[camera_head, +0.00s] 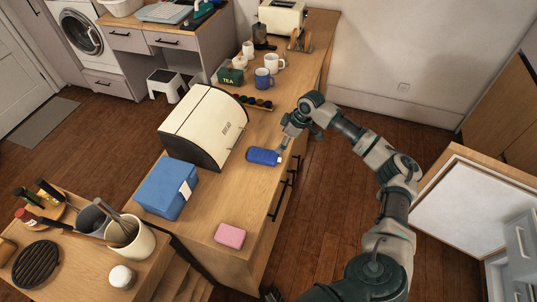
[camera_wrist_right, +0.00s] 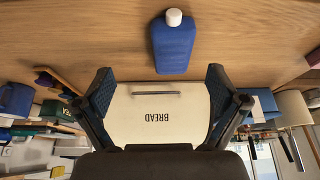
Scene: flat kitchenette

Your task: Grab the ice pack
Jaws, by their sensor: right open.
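The ice pack, a flat blue bottle-shaped pack (camera_head: 263,156) with a white cap, lies on the wooden counter near its right edge. In the right wrist view the same blue pack (camera_wrist_right: 173,48) shows at the top, just beyond the fingertips and roughly between them. My right gripper (camera_head: 285,145) is above the counter beside the cap end of the pack. In the right wrist view its two dark fingers (camera_wrist_right: 160,76) are spread wide with nothing held between them. My left gripper is not in view.
A cream bread bin (camera_head: 203,125) stands left of the pack. A blue box (camera_head: 167,188) and a pink block (camera_head: 229,235) are nearer on the counter. Mugs (camera_head: 264,79) and a green tea box (camera_head: 230,75) stand farther back. Bare counter surrounds the pack.

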